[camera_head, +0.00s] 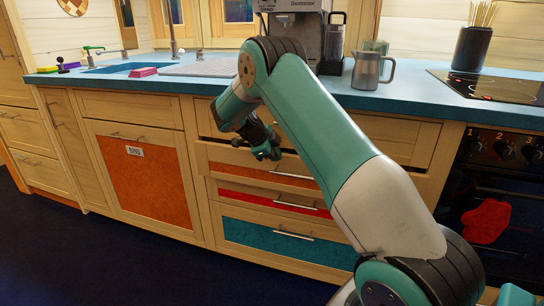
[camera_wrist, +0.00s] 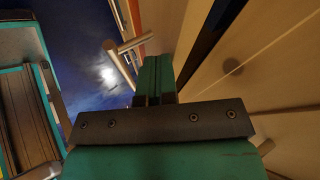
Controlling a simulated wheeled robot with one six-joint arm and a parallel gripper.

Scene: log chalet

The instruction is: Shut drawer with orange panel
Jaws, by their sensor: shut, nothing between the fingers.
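The drawer with the orange panel (camera_head: 225,160) is in the cabinet under the counter. Its wooden front stands out a little from the fronts below, so it looks partly open. A long metal handle (camera_head: 262,173) runs across it, and my arm hides its right part. My gripper (camera_head: 268,154) is at the upper part of this drawer front, pointing down. I cannot tell whether it touches. In the wrist view my green fingers (camera_wrist: 155,68) are together and empty, beside a pale wooden surface (camera_wrist: 265,70) and a metal handle (camera_wrist: 128,44).
Below are a drawer with a red panel (camera_head: 232,191) and one with a teal panel (camera_head: 245,234). An orange cupboard door (camera_head: 150,185) is to the left, an oven with a red mitt (camera_head: 487,221) to the right. The dark blue floor (camera_head: 110,260) in front is clear.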

